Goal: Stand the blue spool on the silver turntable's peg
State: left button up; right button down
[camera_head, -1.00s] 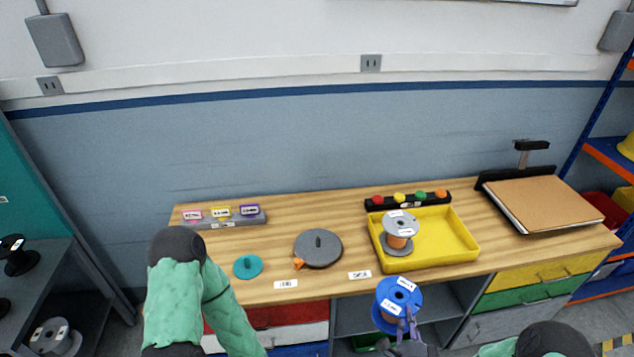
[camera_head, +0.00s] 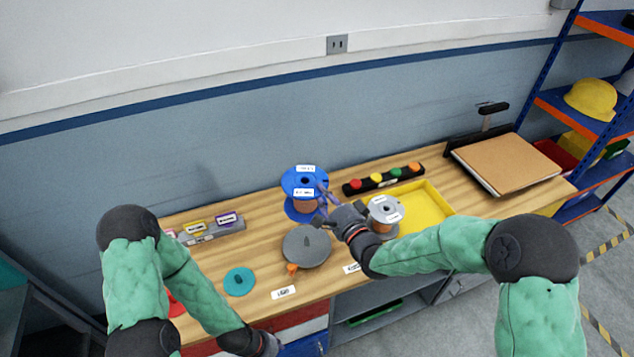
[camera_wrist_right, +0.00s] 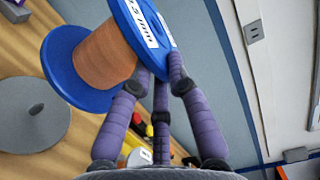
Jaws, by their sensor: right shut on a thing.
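The blue spool (camera_head: 297,176), wound with copper-coloured wire, is in my right gripper (camera_head: 324,196). The purple fingers are shut on its flange. It looks about upright and appears raised, behind the silver turntable (camera_head: 300,256) in the head view. The turntable is a grey disc with a bare peg (camera_head: 306,240) at its middle. In the right wrist view the spool (camera_wrist_right: 102,57) fills the upper left, and the turntable (camera_wrist_right: 25,125) lies apart from it at the left edge. My left gripper's dark body (camera_head: 255,342) is at the bottom edge; its fingers do not show.
A grey spool (camera_head: 383,212) stands in the yellow tray (camera_head: 433,196) right of the turntable. A teal disc (camera_head: 238,281) and an orange piece (camera_head: 292,268) lie near the front. A bar with coloured knobs (camera_head: 384,179) and a label holder (camera_head: 212,230) are at the back.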

aim_at(317, 206)
jog(key=shift+w+a+r, duration=0.15)
jog(key=shift+w+r, duration=0.05)
jog(key=shift+r, duration=0.05)
notch_tip(317, 206, down, 7)
jog(key=b, duration=0.4)
dwell(0.4)
jog(key=shift+s+b, duration=0.1)
jog(key=shift+b, duration=0.7)
dwell(1.4)
jog(key=shift+f, duration=0.3)
jog(key=shift+f+b, duration=0.55)
jog(key=shift+b, duration=0.25)
jog(key=shift+f+b, duration=0.85)
jog(key=shift+b, duration=0.2)
dwell(0.4)
jog(key=shift+f+b, duration=0.45)
jog(key=shift+f, duration=0.05)
jog(key=shift+f+b, duration=0.6)
jog(key=shift+f+b, duration=0.3)
